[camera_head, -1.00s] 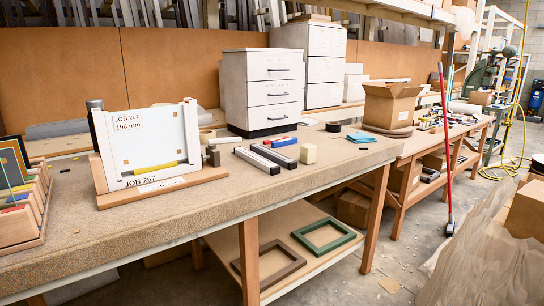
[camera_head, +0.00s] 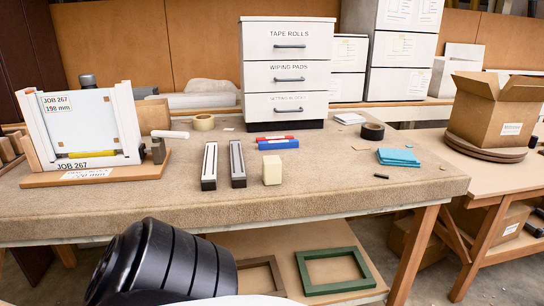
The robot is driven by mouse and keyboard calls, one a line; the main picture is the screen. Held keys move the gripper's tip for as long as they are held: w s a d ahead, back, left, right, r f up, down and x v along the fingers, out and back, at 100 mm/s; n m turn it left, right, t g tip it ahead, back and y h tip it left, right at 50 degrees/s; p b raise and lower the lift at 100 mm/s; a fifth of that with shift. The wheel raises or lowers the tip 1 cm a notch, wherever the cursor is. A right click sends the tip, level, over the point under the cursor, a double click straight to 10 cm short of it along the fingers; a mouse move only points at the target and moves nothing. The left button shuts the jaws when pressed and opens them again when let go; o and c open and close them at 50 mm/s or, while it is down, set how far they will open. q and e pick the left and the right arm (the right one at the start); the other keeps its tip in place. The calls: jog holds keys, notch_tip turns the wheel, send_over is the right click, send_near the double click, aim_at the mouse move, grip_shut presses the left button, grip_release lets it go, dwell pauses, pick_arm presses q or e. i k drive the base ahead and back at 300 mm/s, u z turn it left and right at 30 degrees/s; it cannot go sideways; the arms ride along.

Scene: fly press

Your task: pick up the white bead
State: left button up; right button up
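Two narrow dark-ended strips with light tops, a left one (camera_head: 209,165) and a right one (camera_head: 237,163), lie side by side on the bench. Neither gripper shows; a black ribbed arm part of mine fills the bottom left.
The front of the bench (camera_head: 330,190) is clear.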

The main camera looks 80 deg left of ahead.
aim_at(209, 181)
jog(key=u, duration=0.05)
jog(key=i, duration=0.55)
jog(key=u, duration=2.65)
